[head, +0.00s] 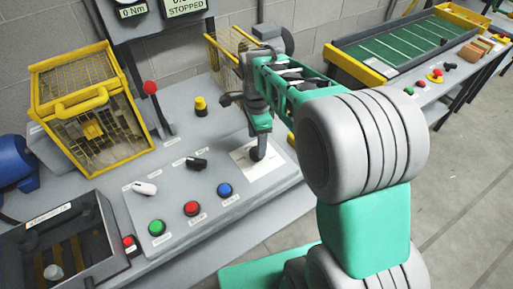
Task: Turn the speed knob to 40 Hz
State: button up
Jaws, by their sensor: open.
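The sloped grey control panel (215,180) carries a white pointer knob (145,188) and a black pointer knob (196,163). Their labels are too small to read, so I cannot tell which is the speed knob. My gripper (257,154) points down at the right part of the panel, over a white marked plate (244,166). It is open, but its fingers look like one dark shape from here. Whether a knob sits between or under them is hidden. A display (184,8) above reads STOPPED, its number cut off.
Green (157,228), red (192,208) and blue (224,190) buttons line the panel's front. A yellow cage (85,105), a red-topped lever (155,100) and a yellow button (201,104) stand behind. A green-topped conveyor bench (400,48) is at right.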

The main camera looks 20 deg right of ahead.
notch_tip(320, 180, down, 4)
jog(key=shift+f, duration=0.15)
jog(key=shift+c, duration=0.6)
jog(key=c, duration=1.3)
jog(key=shift+o, duration=0.2)
jog(key=shift+n, duration=0.3)
jog(key=n, duration=0.5)
jog(key=shift+p, duration=0.3)
jog(key=n, duration=0.6)
